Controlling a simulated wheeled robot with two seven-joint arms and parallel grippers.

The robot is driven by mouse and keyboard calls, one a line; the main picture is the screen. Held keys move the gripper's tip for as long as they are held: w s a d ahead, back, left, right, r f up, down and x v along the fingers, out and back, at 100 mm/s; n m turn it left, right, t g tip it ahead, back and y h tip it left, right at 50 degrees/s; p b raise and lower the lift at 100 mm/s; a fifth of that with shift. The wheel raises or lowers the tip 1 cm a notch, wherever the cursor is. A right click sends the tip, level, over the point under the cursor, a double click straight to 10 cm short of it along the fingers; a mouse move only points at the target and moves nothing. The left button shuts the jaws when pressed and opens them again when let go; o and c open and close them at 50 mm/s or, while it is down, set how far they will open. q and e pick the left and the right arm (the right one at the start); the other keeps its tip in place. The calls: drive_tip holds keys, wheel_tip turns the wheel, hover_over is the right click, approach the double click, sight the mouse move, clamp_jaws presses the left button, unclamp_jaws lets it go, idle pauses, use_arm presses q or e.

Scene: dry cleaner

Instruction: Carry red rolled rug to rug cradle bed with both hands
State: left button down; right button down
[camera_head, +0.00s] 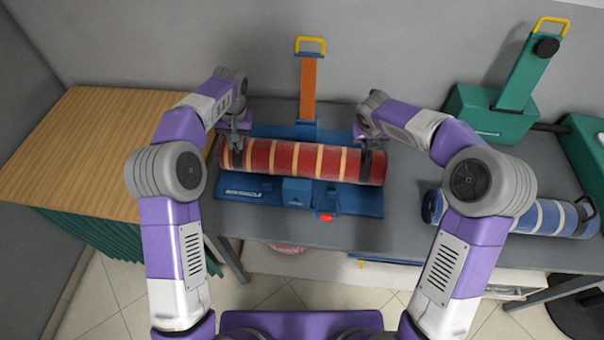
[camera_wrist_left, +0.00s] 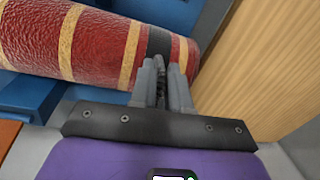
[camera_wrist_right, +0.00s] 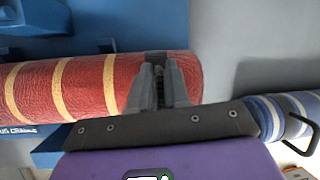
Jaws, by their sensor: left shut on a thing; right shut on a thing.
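The red rolled rug (camera_head: 300,158), with cream stripes and a dark strap near each end, lies level across the blue rug cradle bed (camera_head: 240,195). I cannot tell whether it rests on the cradle or hangs just above it. My left gripper (camera_head: 237,148) is shut on the rug's left strap, as the left wrist view (camera_wrist_left: 162,88) also shows. My right gripper (camera_head: 367,150) is shut at the right strap; the right wrist view (camera_wrist_right: 157,88) shows its fingers closed there. The middle of the cradle is hidden under the rug.
An orange post with a yellow handle (camera_head: 309,85) rises behind the cradle. A blue striped roll (camera_head: 540,215) lies at the right on the grey table (camera_head: 410,195). A green press (camera_head: 495,115) stands back right. A wooden-topped counter (camera_head: 90,140) is at the left.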

use_arm(q)
drive_tip(key=shift+d+f, duration=0.1)
drive_tip(key=shift+f, duration=0.15)
use_arm(e)
drive_tip(key=shift+f, duration=0.25)
use_arm(q)
drive_tip(key=c, duration=1.1)
unclamp_jaws()
use_arm(e)
drive_tip(key=c, duration=1.1)
unclamp_jaws()
use_arm(q)
drive_tip(key=shift+r, duration=0.1)
wheel_tip(320, 180, up, 12)
drive_tip(key=d, duration=0.1)
drive_tip(key=shift+d, duration=0.15)
use_arm(e)
drive_tip(key=v, duration=1.2)
drive_tip(key=shift+r, duration=0.1)
